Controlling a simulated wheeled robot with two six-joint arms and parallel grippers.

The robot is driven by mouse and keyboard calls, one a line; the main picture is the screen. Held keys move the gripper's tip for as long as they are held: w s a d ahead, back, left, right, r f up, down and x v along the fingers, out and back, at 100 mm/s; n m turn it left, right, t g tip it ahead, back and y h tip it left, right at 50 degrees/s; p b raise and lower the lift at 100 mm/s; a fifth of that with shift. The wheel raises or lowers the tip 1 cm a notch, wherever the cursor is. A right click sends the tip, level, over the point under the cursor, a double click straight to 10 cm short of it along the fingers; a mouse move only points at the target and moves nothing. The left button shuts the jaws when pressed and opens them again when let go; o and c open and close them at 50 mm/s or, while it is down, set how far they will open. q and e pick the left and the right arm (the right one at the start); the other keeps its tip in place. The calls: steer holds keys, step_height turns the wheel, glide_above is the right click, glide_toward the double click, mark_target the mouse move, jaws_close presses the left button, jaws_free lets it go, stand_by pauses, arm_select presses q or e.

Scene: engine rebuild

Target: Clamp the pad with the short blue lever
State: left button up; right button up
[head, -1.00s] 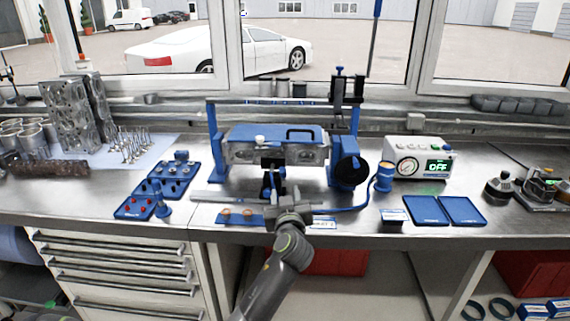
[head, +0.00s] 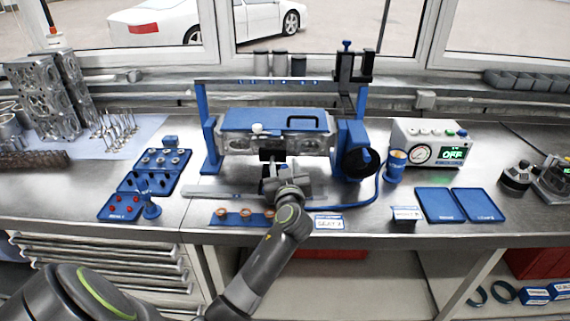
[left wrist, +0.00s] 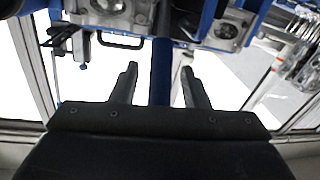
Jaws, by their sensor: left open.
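The blue test fixture (head: 209,150) holds a metal cylinder head (head: 305,143) with a blue plate (head: 265,119) on top. A small dark block (head: 272,154) sits at the front of the head; I cannot tell whether it is the pad. My left gripper (head: 273,170) is at the front of the fixture, just below that block. In the left wrist view my left gripper (left wrist: 158,67) is open, one finger on each side of a blue bar (left wrist: 161,84), which looks like the short blue lever. Contact between them cannot be told. The gripper hides the lever in the head view.
A blue parts tray (head: 133,181) stands left. Copper-coloured rings lie on a blue strip (head: 231,224) at the bench front. A blue hose (head: 367,199) runs right of the fixture towards the gauge box (head: 424,134). Two flat blue trays (head: 440,204) lie on the right.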

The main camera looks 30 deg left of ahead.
arm_select(q)
steer(key=shift+s+d, duration=0.1)
steer(key=shift+c, duration=0.2)
jaws_close()
steer(key=shift+r, duration=0.1)
